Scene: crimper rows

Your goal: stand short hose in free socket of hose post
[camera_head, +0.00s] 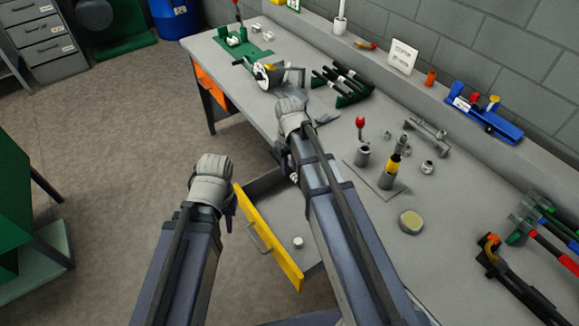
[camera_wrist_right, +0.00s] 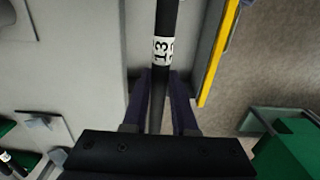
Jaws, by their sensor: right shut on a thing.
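A black hose with a white label reading 13 (camera_wrist_right: 163,50) stands out between the fingers of my right gripper (camera_wrist_right: 160,80) in the right wrist view. The fingers are shut on it. In the head view my right gripper (camera_head: 287,160) is over the bench's near edge by the open drawer, largely hidden by its own arm. My left gripper (camera_head: 230,205) is in front of the bench, left of the drawer; its fingers are mostly hidden. I cannot tell which fixture is the hose post. Several black hoses (camera_head: 345,82) lie on a green rack (camera_head: 350,100).
An open yellow-fronted drawer (camera_head: 268,240) juts out between my arms. A plate (camera_head: 375,180) with two grey holders, a round tin (camera_head: 411,221) and a crimping machine (camera_head: 268,75) stand on the bench (camera_head: 460,190). Tools crowd the right end.

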